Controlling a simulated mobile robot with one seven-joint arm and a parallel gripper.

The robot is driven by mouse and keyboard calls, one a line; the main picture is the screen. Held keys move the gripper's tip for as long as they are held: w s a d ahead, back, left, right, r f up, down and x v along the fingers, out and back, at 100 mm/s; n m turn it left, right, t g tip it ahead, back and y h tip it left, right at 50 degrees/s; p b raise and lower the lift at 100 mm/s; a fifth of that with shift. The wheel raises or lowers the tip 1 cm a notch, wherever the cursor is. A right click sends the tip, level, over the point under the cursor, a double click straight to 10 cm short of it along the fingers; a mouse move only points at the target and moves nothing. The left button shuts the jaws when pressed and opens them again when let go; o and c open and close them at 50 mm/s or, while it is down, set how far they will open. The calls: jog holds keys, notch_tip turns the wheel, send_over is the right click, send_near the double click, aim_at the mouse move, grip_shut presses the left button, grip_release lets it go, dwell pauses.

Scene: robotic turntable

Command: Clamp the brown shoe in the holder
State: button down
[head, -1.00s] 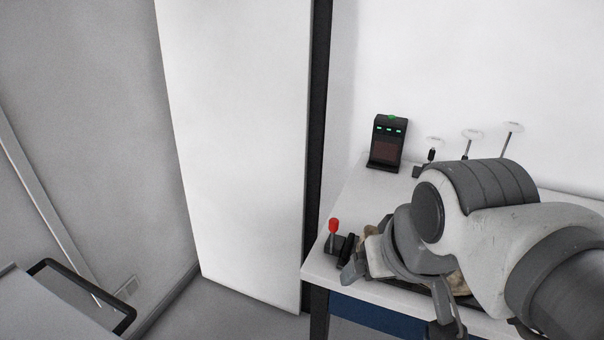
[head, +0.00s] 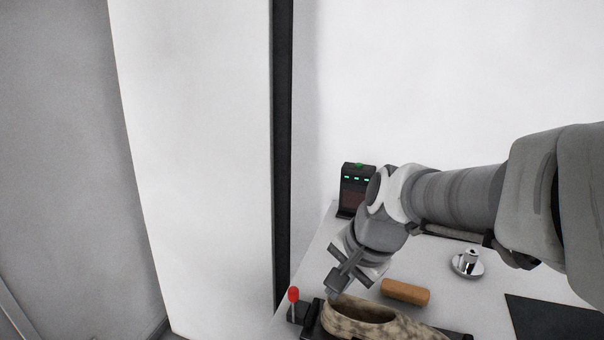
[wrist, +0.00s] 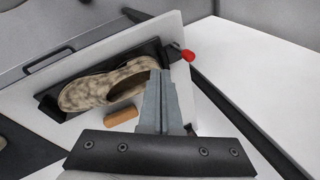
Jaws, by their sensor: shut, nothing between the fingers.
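The brown shoe (head: 400,329) is mottled beige and brown. It lies in the dark holder (head: 311,320) at the bottom of the head view, partly cut off. The shoe (wrist: 85,95) shows whole-length in the wrist view, its toe to the left, with the black holder (wrist: 48,104) under it. A lever with a red knob (head: 293,294) stands at the holder's left end; the knob (wrist: 188,55) is right of the shoe in the wrist view. My gripper (head: 333,288) is shut and empty, close above the shoe's heel end. Whether it touches the shoe I cannot tell.
A brown block (head: 405,291) lies behind the shoe on the white table. A round chrome piece (head: 467,264) and a black mat (head: 550,318) are to the right. A black device with green lights (head: 356,190) stands at the back left. A white panel (head: 195,150) rises left of the table.

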jog(key=shift+w+d+f+m, duration=0.1)
jog(key=shift+w+f+m, duration=0.1)
jog(key=shift+w+m, duration=0.25)
send_over(294, 307)
jog(key=s+d, duration=0.2)
notch_tip(294, 307, down, 9)
jog(key=shift+d+f+b, duration=0.15)
jog(key=shift+b, duration=0.25)
jog(key=shift+p, duration=0.35)
